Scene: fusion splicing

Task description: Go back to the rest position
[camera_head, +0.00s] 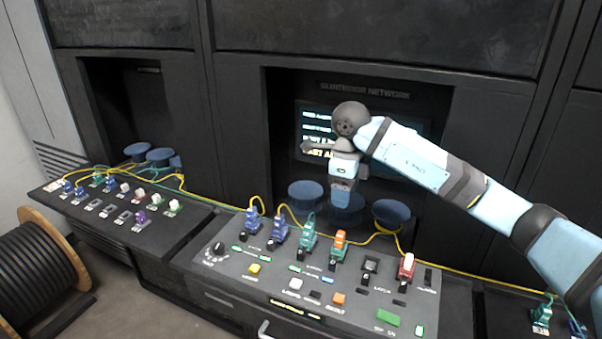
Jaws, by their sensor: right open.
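My right arm comes in from the right edge, and my right gripper (341,196) hangs pointing down over the back of the middle console (215,262). It is open, with nothing seen between its fingers, and it is apart from the connectors. A blue connector (252,222), a second blue connector (278,232), a teal connector (307,236), an orange-topped connector (339,243) and a red-and-white connector (406,267) stand in a row on this console. My left gripper is not in view.
Round blue pads (391,212) stand behind the console, below a lit screen (314,128). A left console (190,222) holds several small connectors. Yellow cables (216,206) run along the consoles' back. A black cable spool (32,262) stands on the floor at the left.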

